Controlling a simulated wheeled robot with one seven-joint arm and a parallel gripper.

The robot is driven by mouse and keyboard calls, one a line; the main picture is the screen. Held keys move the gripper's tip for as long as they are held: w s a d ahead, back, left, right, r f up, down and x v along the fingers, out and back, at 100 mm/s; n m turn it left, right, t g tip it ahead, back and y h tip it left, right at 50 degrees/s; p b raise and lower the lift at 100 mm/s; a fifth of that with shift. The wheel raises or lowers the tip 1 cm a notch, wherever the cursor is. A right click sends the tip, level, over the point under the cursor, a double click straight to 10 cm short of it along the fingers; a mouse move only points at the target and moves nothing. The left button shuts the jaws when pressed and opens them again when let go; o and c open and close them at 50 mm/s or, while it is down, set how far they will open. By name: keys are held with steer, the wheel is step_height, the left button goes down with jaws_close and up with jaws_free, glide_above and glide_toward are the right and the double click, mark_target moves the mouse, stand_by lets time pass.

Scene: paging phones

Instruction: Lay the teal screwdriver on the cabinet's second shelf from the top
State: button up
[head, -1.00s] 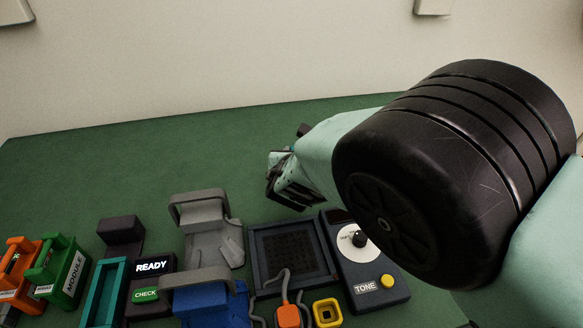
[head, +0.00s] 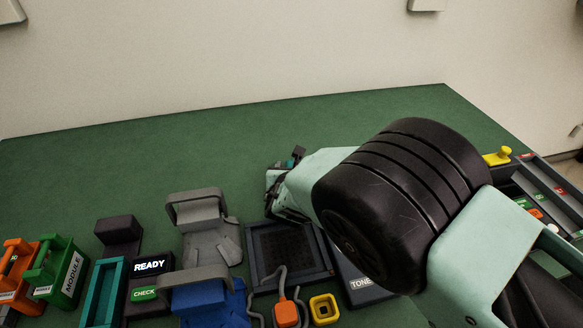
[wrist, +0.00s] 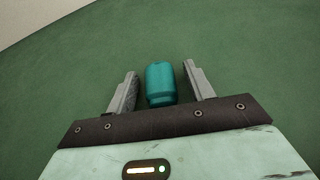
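In the wrist view a short teal cylinder (wrist: 160,84), looking like the screwdriver's handle, lies between the two fingers of my gripper (wrist: 159,78). A strip of green shows on each side of it, so the fingers look apart from it. I see no shaft; I cannot tell whether the handle rests on the bench. In the head view my gripper (head: 278,190) is near the middle of the bench, behind the dark square tray, partly hidden by my arm. The cabinet is not recognisable in either view.
The green bench (head: 120,165) is clear at the back. Along its front stand a green module carrier (head: 62,272), a READY box (head: 150,266), a grey cradle (head: 197,225), the dark tray (head: 290,250) and a TONE box (head: 360,290). A labelled rack (head: 545,195) is at right.

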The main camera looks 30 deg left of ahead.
steer(key=shift+r, duration=0.2)
steer(key=b+v, duration=0.1)
steer(key=v, duration=1.1)
steer(key=shift+f, duration=0.1)
